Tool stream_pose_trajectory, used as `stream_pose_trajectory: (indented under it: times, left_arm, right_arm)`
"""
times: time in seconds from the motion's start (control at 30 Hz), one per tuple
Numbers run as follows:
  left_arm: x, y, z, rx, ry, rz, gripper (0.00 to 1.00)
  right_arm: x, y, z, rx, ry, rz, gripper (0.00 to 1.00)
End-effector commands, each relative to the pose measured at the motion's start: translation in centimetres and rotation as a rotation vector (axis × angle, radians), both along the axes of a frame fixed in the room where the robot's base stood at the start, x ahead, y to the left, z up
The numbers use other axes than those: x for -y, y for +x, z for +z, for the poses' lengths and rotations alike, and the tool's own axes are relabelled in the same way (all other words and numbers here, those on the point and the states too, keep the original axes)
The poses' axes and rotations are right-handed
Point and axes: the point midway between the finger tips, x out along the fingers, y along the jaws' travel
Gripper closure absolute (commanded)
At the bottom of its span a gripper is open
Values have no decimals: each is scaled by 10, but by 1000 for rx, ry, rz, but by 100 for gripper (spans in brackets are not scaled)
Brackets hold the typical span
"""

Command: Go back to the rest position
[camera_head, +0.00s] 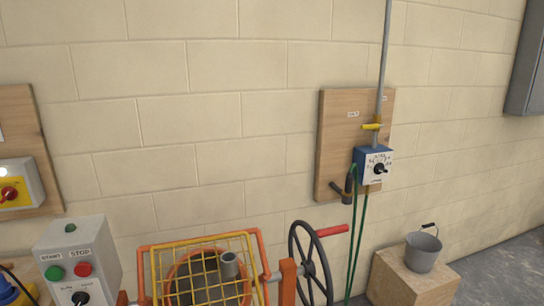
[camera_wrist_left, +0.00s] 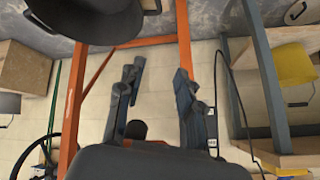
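My left gripper (camera_wrist_left: 160,70) shows in the left wrist view. Its two dark fingers are spread wide apart with nothing between them. An orange frame bar (camera_wrist_left: 185,35) and the pale block wall are seen behind the fingers, and a dark, rounded vessel (camera_wrist_left: 95,18) is at the top left. Neither gripper shows in the head view. My right gripper is in neither view.
The head view shows a START/STOP box (camera_head: 78,262), a yellow grid guard (camera_head: 205,265), a handwheel (camera_head: 310,265) with a red handle, a board with a blue dial box (camera_head: 374,163), and a grey bucket (camera_head: 422,250) on a wooden block (camera_head: 410,280). A yellow bucket (camera_wrist_left: 293,65) stands right in the wrist view.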

Motion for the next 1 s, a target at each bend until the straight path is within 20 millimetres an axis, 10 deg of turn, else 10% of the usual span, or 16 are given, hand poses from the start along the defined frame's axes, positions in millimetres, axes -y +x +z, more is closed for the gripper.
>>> stream_pose_trajectory:
  times: [0.2, 0.5, 1.0]
  left_arm:
    - [42, -98, -85, -269, -68, -20, 64]
    - [64, -215, -136, -544, -92, -39, 64]
    - [65, -234, -141, -588, -91, -42, 64]
  right_arm:
    - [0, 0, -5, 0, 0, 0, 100]
    - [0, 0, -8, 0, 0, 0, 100]
    - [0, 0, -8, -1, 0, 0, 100]
